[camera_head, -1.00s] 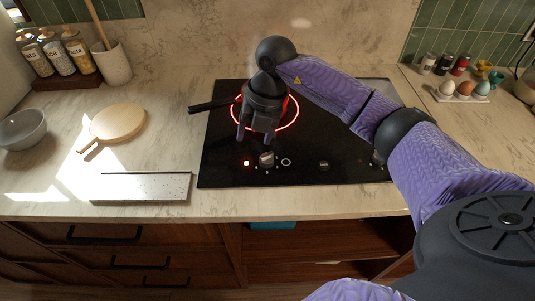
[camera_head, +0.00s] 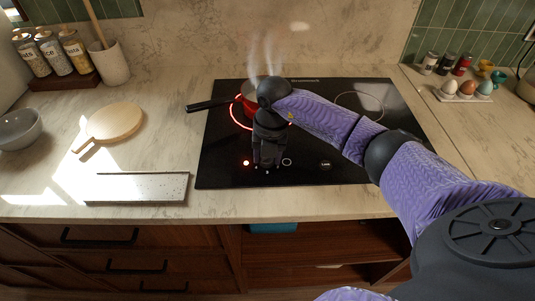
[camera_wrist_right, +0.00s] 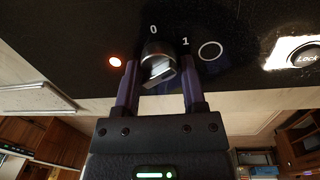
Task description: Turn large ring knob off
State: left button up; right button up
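The fingers look apart from the knob, with a clear gap on the right side. In the head view my right gripper (camera_head: 267,158) hides the knob. The large ring (camera_head: 234,112) glows red on the cooktop (camera_head: 222,160). My left gripper is not in view.
A round Lock button (camera_head: 325,165) lies to the right. A speckled board (camera_head: 138,188) and a wooden board (camera_head: 115,121) lie left of the cooktop.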

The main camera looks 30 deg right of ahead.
grip_shut()
jog(key=shift+n, duration=0.4)
jog(key=n+b, duration=0.1)
jog(key=n, duration=0.3)
jog(key=shift+d+n, duration=0.1)
jog(key=shift+n, duration=0.3)
jog(key=n+b, duration=0.1)
jog(key=n, duration=0.5)
jog(key=shift+w+r+g, duration=0.1)
jog(key=shift+g, duration=0.2)
jog(key=shift+n, duration=0.3)
jog(key=shift+o, duration=1.6)
grip_release()
jog(key=shift+d, duration=0.1)
